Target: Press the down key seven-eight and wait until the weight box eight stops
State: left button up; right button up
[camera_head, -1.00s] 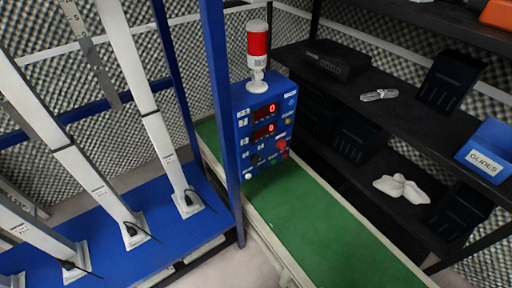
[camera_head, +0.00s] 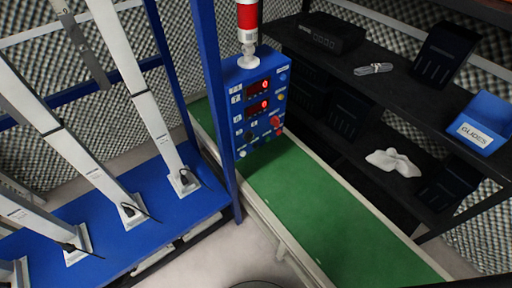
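The blue control box (camera_head: 246,76) is fixed on the blue frame post near the middle of the head view. It has two red digital displays (camera_head: 258,95), each seeming to read 0, and several small keys and knobs (camera_head: 248,136) below and beside them. The key labels are too small to read. A red and white signal lamp (camera_head: 248,30) stands on top of the box. White upright columns (camera_head: 108,95) stand on a blue base at the left; I cannot tell which is the weight box eight. Neither of my grippers is in view.
A green conveyor belt (camera_head: 310,200) with pale rails runs from behind the box to the lower right. Pale floor shows at the bottom middle.

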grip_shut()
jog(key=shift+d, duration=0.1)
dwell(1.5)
